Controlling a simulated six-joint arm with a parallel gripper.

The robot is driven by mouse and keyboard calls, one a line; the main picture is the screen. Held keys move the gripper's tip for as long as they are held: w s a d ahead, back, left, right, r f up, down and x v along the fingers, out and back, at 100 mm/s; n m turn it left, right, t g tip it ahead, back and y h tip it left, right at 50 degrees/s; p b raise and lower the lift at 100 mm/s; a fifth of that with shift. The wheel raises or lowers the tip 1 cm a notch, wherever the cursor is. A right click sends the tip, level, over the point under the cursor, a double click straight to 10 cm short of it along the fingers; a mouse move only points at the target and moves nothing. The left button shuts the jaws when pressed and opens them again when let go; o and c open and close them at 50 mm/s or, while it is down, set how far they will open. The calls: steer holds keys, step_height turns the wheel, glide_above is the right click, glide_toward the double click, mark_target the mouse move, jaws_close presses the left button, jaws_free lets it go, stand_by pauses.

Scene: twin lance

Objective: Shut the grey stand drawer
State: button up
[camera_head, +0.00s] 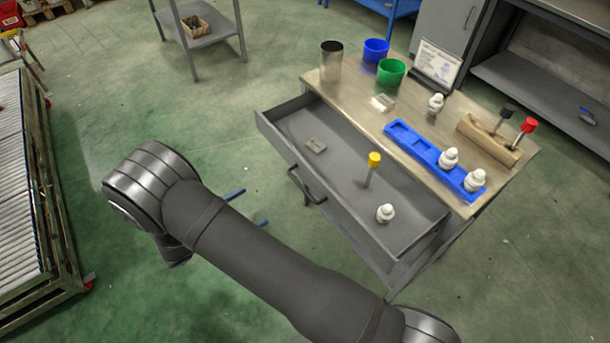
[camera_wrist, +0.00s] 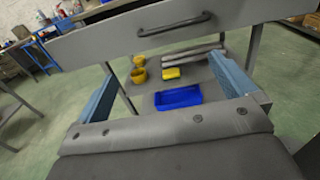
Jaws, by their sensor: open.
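The grey stand drawer (camera_head: 340,185) is pulled far out from under the stand's worktop (camera_head: 440,105). Its black handle (camera_head: 306,186) is on the front panel, which also shows across the top of the wrist view (camera_wrist: 120,35). The fingers also show in the wrist view (camera_wrist: 165,88).
Green floor lies clear in front.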

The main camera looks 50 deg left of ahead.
steer(key=shift+s, duration=0.4)
